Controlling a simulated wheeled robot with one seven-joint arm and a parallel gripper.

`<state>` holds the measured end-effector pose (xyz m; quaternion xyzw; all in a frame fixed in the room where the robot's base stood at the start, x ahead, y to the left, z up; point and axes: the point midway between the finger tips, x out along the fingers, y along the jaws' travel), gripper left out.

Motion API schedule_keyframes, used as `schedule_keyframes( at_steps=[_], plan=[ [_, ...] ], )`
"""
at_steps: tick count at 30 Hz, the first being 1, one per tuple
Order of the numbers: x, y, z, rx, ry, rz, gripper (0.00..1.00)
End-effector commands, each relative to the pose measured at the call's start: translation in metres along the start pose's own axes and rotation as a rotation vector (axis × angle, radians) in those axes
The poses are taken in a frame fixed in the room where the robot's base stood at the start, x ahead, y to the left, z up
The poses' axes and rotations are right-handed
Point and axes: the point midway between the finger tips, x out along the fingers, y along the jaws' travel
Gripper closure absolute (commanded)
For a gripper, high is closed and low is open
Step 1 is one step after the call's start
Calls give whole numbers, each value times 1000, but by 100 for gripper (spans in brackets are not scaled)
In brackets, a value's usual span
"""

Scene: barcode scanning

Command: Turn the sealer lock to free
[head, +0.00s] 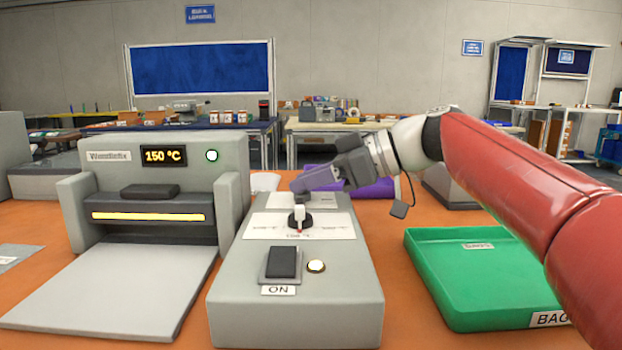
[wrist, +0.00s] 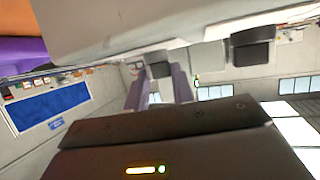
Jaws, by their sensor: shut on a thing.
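The sealer's grey control box (head: 296,300) stands on the orange table, just right of the sealer. On its pale label plate is a round black knob (head: 300,222) with a white pointer; the plate's small lettering is too blurred to read.
The sealer (head: 150,260) has a lit slot and a display reading 150 °C. A black switch (head: 281,262) marked ON and a lit lamp (head: 316,266) sit in front of the knob. A green tray (head: 480,300) labelled BAGS lies right, under my arm.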

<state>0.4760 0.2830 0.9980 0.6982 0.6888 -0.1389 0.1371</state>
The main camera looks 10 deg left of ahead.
Motion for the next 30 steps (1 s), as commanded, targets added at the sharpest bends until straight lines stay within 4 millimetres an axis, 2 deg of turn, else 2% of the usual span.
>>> schedule_keyframes(
  at_steps=[13,24,25,29,30],
  plan=[
    [0,4,-3,-91,2,-223,98],
    [0,4,-1,-102,1,-244,98],
    [0,4,-1,-102,1,-244,72],
    [0,4,-1,-102,1,-244,55],
    [0,4,-1,-102,1,-244,54]
  ],
)
